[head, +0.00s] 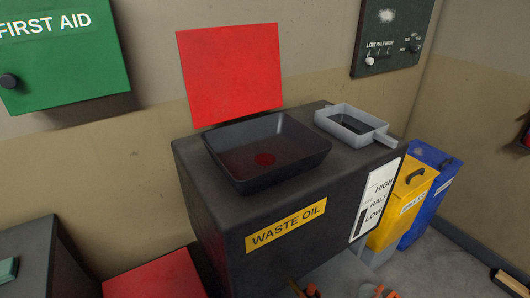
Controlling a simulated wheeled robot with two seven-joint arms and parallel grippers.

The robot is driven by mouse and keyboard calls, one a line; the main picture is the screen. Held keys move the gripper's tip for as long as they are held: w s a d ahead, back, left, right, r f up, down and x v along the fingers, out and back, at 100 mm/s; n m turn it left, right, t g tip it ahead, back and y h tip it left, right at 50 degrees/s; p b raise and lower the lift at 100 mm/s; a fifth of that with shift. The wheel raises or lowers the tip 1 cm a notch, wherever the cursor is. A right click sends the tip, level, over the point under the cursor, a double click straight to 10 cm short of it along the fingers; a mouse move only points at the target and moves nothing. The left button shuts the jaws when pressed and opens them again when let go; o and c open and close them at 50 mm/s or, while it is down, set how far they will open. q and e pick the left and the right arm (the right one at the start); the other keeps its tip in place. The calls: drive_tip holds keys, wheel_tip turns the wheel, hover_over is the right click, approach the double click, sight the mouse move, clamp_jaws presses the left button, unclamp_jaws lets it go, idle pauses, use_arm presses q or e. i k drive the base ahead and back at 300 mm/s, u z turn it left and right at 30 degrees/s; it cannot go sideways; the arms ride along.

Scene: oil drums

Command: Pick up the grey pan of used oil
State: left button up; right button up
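The grey pan (327,112) sits on the right part of the top of the black waste oil cabinet (190,160). It is a light grey rectangular tray with a short handle pointing right, towards the cabinet's edge. Dark liquid lies inside it. Only small orange tips show at the bottom edge, and they look like my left gripper (304,291) and my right gripper (383,293). Both are low in front of the cabinet, well away from the pan. Too little of them shows to tell their opening. Nothing touches the pan except the cabinet top.
A black basin (298,165) with a red spot inside is set left of the pan, with a raised red lid (228,70) behind it. Yellow (400,207) and blue (436,192) bins stand right of the cabinet. A dark control panel (393,35) hangs on the wall above.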

sight(357, 128)
drive_tip(key=k, duration=1)
drive_tip(key=z, duration=1.45)
drive_tip(key=i, duration=2.3)
drive_tip(key=u, duration=2.95)
